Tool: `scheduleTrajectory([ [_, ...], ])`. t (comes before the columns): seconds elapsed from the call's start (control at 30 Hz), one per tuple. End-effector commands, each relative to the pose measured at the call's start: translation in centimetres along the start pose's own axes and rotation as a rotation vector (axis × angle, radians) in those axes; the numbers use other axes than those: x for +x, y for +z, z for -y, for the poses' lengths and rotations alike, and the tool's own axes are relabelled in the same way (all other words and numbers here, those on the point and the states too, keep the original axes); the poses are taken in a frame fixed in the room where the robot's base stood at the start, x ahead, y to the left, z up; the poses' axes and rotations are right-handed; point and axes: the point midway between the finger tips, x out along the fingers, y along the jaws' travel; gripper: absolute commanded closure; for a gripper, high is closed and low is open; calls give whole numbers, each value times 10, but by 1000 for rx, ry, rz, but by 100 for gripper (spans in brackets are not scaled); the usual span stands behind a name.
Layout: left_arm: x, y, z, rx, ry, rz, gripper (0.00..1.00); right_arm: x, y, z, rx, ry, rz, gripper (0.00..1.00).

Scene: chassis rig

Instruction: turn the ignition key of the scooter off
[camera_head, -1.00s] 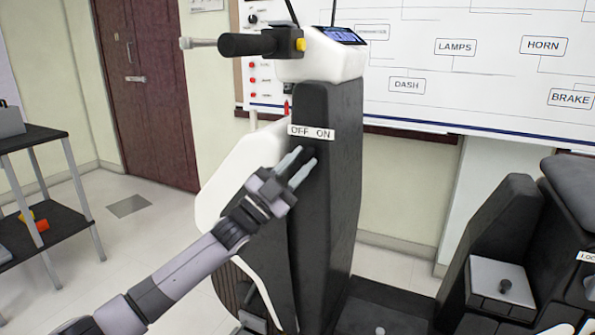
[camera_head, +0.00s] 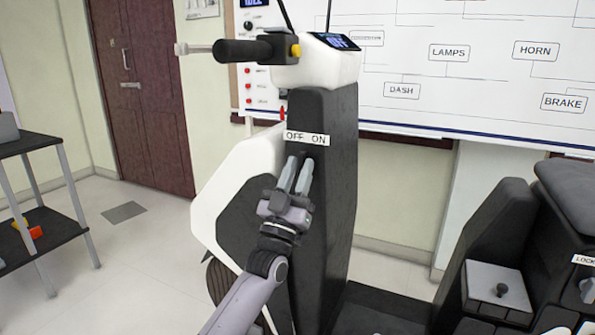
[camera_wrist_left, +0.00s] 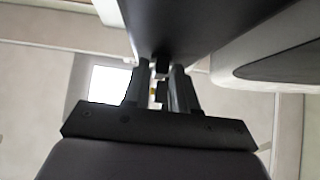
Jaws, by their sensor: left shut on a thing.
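The scooter's dark front panel (camera_head: 328,195) stands upright in the middle of the head view. A white label (camera_head: 307,138) reading OFF on the left and ON on the right sits on it. My left gripper (camera_head: 299,162) is just below the label, fingers pointing up at the panel. It is shut on the ignition key, which the fingers mostly hide in the head view. In the left wrist view, the dark key (camera_wrist_left: 162,67) shows between the fingertips, against the panel. Which mark the key points to cannot be made out. My right gripper is not in view.
The handlebar grip (camera_head: 243,50) and lit dash display (camera_head: 338,41) are above. A black shelf unit (camera_head: 42,235) stands at left. The scooter's seat (camera_head: 572,190) and a grey box with a knob (camera_head: 498,288) are at right. Open floor lies between shelf and scooter.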

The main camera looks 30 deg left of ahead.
Motion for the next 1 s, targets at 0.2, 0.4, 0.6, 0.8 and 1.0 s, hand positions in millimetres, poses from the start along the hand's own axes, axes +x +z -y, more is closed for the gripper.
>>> scheduleTrajectory([
  [0.2, 1, -1, 0, -8, -8, -3, 100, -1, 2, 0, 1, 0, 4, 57],
  [0.4, 1, -1, 0, -8, -7, -3, 100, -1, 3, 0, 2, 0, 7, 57],
  [0.6, 1, -1, 0, -7, -7, -3, 60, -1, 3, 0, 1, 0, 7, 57],
  [0.8, -1, 0, 0, -6, -6, -1, 60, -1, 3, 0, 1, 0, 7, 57],
  [1.0, -24, 0, 0, -7, -7, 0, 60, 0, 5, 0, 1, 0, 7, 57],
])
